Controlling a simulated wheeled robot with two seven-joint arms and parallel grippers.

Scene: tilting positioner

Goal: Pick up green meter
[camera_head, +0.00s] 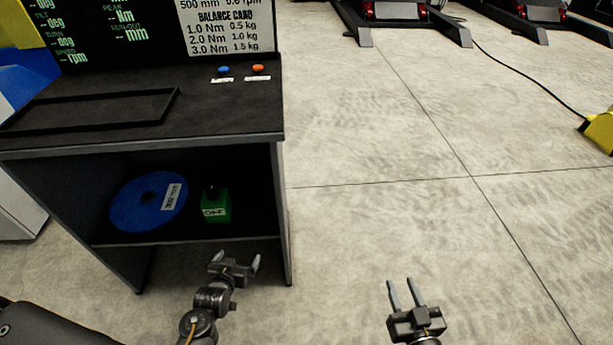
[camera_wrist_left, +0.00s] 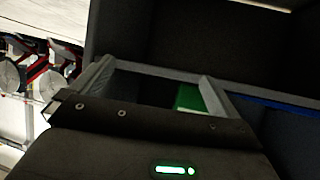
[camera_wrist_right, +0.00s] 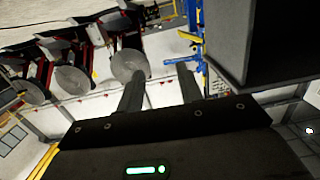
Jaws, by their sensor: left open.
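The green meter (camera_head: 216,207) is a small green box with a dark top knob and a pale label. It stands upright on the shelf inside the dark cabinet, right of a blue disc. My left gripper (camera_head: 234,262) is open and empty, in front of and below the shelf edge, apart from the meter. In the left wrist view the green meter (camera_wrist_left: 190,97) shows partly between the fingers, its lower part hidden by the gripper body. My right gripper (camera_head: 403,285) is open and empty above the floor, right of the cabinet; its fingers also show in the right wrist view (camera_wrist_right: 158,92).
The blue disc (camera_head: 148,202) leans on the shelf left of the meter. The cabinet's right side panel (camera_head: 281,215) and top (camera_head: 230,110) bound the shelf opening. A blue and an orange button sit on top. The floor (camera_head: 400,200) to the right is clear.

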